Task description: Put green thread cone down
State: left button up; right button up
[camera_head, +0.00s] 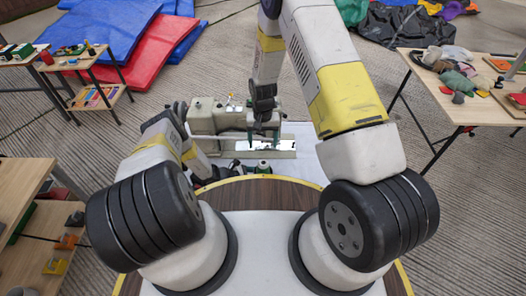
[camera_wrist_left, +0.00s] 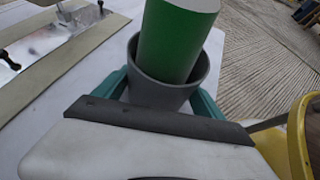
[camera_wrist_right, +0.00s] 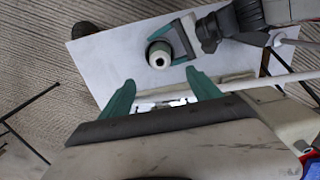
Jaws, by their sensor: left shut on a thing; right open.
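The green thread cone (camera_wrist_left: 178,40) fills the top of the left wrist view, with a grey cup-like piece (camera_wrist_left: 165,92) around its near end. My left gripper (camera_wrist_left: 163,88) is shut, its teal fingers on both sides of that grey piece. In the right wrist view the cone (camera_wrist_right: 159,56) shows its pale top over the white table (camera_wrist_right: 110,62), beside the left fingers. I cannot tell whether it touches the table. In the head view it is small (camera_head: 263,167). My right gripper (camera_wrist_right: 162,88) is open and empty, also seen in the head view (camera_head: 265,122).
A cream sewing machine (camera_head: 218,116) stands on the white table, close to my right gripper. Its metal plate (camera_wrist_left: 45,50) lies beside the cone. Side tables with clutter stand at left (camera_head: 75,62) and right (camera_head: 475,108). Bare white tabletop shows around the cone.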

notch_tip(320, 180, up, 3)
jog(key=shift+f, duration=0.2)
